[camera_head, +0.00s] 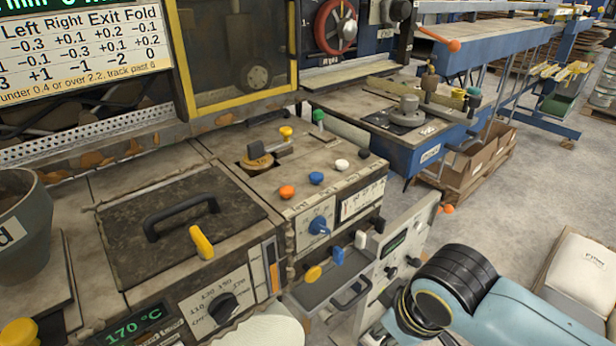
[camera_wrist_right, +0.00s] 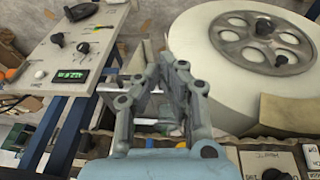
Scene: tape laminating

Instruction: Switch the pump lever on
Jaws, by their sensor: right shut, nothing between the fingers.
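I cannot tell for sure which control is the pump lever; no readable pump label shows. My right gripper (camera_wrist_right: 172,65) shows in the right wrist view, shut and empty, in front of a large white roll (camera_wrist_right: 215,75). My left gripper is not in view.
A hot plate with a black handle (camera_head: 180,212) and yellow lever (camera_head: 201,242) is at left. Orange (camera_head: 287,192) and blue (camera_head: 316,178) knobs sit on the control box. A panel with a green display (camera_wrist_right: 72,75) stands left in the wrist view.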

